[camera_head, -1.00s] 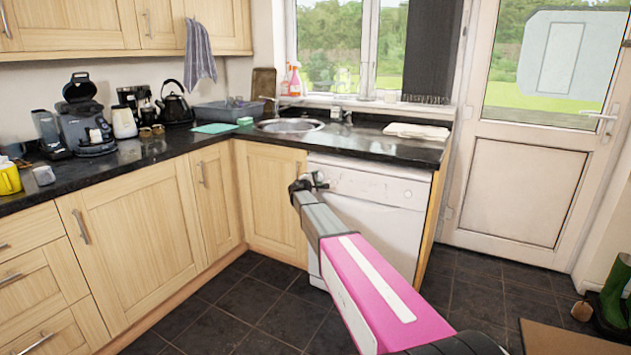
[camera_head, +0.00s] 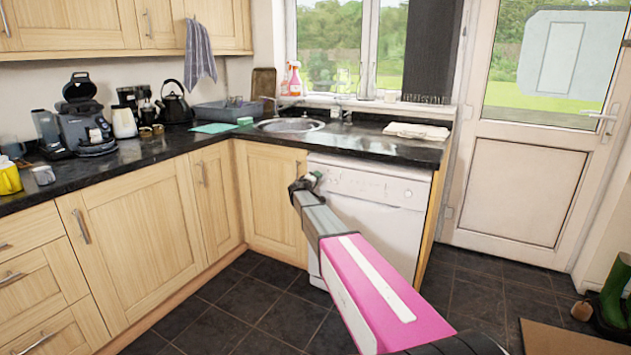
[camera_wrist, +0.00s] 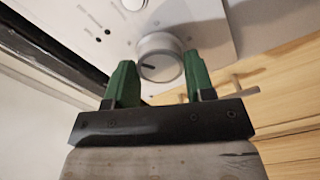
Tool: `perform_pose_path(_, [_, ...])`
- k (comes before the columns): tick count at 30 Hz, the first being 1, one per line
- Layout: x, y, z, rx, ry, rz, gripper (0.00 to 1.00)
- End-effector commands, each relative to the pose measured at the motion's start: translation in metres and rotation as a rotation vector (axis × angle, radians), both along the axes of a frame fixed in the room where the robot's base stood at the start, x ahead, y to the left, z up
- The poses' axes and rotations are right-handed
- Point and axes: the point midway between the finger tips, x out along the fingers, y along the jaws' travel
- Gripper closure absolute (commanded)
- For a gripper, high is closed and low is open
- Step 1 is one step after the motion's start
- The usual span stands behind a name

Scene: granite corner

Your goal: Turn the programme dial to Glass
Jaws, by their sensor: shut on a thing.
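The programme dial (camera_wrist: 162,52) is a round, pale knob on the white front panel of the dishwasher (camera_head: 365,222). In the wrist view it sits between the two green fingers of my gripper (camera_wrist: 160,76), which is shut on it. A short dark pointer mark on the dial's face points to the left in that view. I cannot read any programme names around it. In the head view my gripper (camera_head: 311,181) is at the left end of the dishwasher's control panel, and the dial is hidden behind it.
A black worktop (camera_head: 375,144) overhangs the dishwasher, and its dark underside edge runs close beside my gripper in the wrist view. Wooden cupboard doors (camera_head: 268,200) adjoin on the left. Dark tiled floor (camera_head: 240,320) is clear in front.

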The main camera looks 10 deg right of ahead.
Motion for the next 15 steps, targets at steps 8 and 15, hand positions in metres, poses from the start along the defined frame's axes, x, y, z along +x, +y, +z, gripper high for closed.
perform_pose_path(8, [-0.0006,-0.0003,-0.0009,0.030,-0.020,0.000,0.75])
perform_pose_path(15, [-0.0006,-0.0002,-0.0010,0.031,-0.021,0.000,0.75])
